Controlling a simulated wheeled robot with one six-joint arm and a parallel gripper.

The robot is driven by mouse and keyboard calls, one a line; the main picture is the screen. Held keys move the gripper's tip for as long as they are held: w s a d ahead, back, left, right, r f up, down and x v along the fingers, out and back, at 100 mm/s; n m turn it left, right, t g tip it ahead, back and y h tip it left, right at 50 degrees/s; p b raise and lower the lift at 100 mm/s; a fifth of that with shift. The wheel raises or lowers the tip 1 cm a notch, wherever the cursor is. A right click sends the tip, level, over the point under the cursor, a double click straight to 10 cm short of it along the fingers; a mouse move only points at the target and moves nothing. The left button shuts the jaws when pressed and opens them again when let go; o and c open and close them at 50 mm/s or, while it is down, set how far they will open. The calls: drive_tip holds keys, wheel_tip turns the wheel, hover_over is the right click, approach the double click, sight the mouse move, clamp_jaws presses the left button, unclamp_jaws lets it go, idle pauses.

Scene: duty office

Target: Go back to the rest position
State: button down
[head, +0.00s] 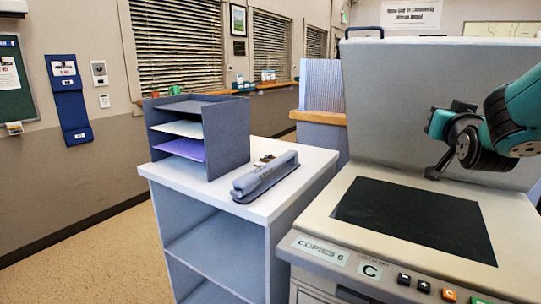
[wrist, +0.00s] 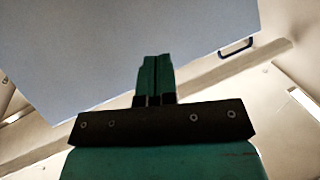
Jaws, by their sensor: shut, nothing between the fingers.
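My gripper (wrist: 154,60) shows in the wrist view with its two teal fingers together and nothing between them. The fingers point toward the copier's raised grey lid (wrist: 90,50), whose dark handle (wrist: 236,47) shows at the upper right. In the head view my arm reaches in from the right, above the copier (head: 325,215) and in front of its upright lid (head: 395,85). The dark glass (head: 415,215) is bare. I cannot tell the exact gap between my gripper and the lid.
Left of the copier a white-topped shelf unit (head: 310,165) carries a grey paper tray rack (head: 228,140) and a grey stapler-like tool (head: 265,178). The copier's buttons (head: 425,287) line its front edge. Open floor (head: 100,265) lies at the left.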

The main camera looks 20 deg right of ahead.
drive_tip(key=s+a+f+n+g+y+p, duration=0.1)
drive_tip(key=a+f+n+g+y, duration=0.2)
drive_tip(key=a, duration=0.6)
drive_tip(key=a+f+n+g+y, duration=0.1)
drive_tip(key=a+f+n+y, duration=0.1)
drive_tip(key=a+y, duration=0.45)
drive_tip(key=s+a+f+n+g+y+p, duration=0.1)
drive_tip(key=a+f+n+g+y, duration=0.15)
drive_tip(key=a, duration=0.85)
drive_tip(key=s+a+f+n+g+y, duration=0.1)
drive_tip(key=s+a+n+g, duration=0.2)
drive_tip(key=s, duration=0.6)
drive_tip(key=s+a+f+n+g+y+p, duration=0.1)
drive_tip(key=s+a+f+n+g, duration=0.1)
drive_tip(key=s+a+n+g, duration=0.2)
drive_tip(key=s+a+g, duration=0.2)
drive_tip(key=s+a, duration=0.2)
drive_tip(key=s, duration=0.1)
drive_tip(key=shift+a, duration=0.2)
